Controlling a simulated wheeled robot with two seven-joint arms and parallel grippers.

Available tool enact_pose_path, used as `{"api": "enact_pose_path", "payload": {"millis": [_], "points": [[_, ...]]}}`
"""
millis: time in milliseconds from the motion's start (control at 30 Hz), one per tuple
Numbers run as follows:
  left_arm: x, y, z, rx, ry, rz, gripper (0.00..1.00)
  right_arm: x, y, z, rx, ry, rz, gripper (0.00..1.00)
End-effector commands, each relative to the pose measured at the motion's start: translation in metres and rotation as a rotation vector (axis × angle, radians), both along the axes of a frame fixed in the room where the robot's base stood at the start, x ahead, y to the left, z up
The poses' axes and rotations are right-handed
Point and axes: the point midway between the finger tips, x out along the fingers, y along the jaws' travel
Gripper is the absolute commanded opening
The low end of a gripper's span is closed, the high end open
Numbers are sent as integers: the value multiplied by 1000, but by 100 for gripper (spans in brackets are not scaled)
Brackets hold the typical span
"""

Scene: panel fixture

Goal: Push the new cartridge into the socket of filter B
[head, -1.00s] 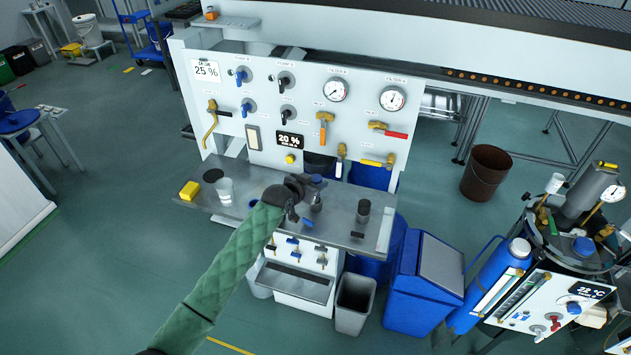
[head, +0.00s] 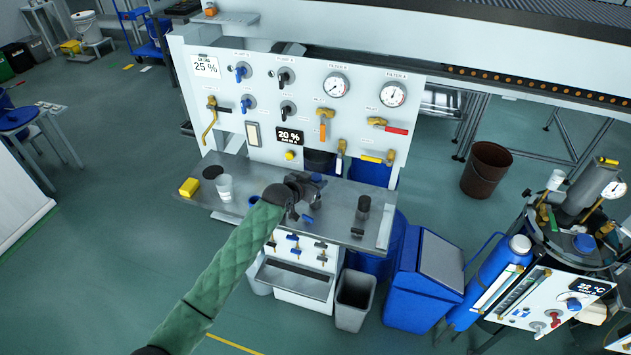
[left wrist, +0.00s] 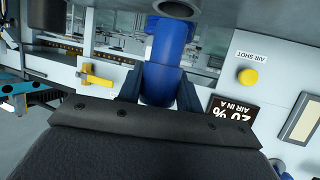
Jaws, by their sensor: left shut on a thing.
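My left gripper (head: 312,186) is over the metal shelf, in front of the white panel. In the left wrist view its dark fingers (left wrist: 160,88) are shut on a blue cylindrical cartridge (left wrist: 163,62), one finger on each side. A grey ring (left wrist: 176,8) shows just past the cartridge's far end. I cannot tell whether it is the socket or whether the two touch. In the head view the gripper hides most of the cartridge. A dark upright cylinder (head: 363,207) stands on the shelf to the right. I cannot read which filter it is. My right gripper is not in view.
The panel (head: 230,130) carries valves, gauges and a 20 % display (head: 289,137). Small valves sit below the shelf.

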Motion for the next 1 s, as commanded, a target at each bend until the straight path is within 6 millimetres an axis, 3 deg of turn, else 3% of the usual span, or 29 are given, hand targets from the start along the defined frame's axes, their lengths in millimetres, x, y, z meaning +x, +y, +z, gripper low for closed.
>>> {"api": "enact_pose_path", "payload": {"millis": [600,1000], "points": [[0,0,1,1,-1,0,8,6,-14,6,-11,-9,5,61],[0,0,1,1,-1,0,8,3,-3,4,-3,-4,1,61]]}}
